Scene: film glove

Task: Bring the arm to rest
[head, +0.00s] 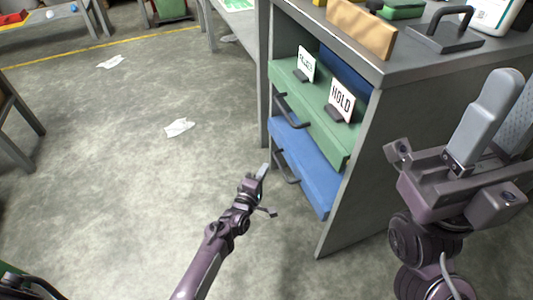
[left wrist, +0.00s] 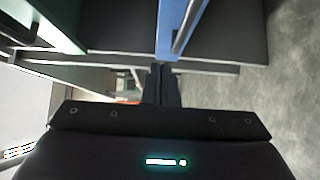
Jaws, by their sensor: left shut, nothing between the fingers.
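My left gripper (head: 262,174) is at the end of the thin arm reaching over the floor, left of the drawer cabinet. It is shut and empty. Its closed fingers also show at the middle of the left wrist view (left wrist: 161,84), with a blue drawer edge (left wrist: 172,35) beyond them. My right gripper (head: 488,120) stands large and close at the right edge of the head view, pointing up. Part of it is cut off by the frame, and I cannot tell whether its fingers are apart.
The grey cabinet (head: 345,195) has a green drawer (head: 312,118) with a HOLD sign (head: 341,99) above a blue drawer (head: 305,165), both with dark handles and standing out. A wooden block (head: 360,28) lies on top. Crumpled paper (head: 179,127) lies on open floor at left.

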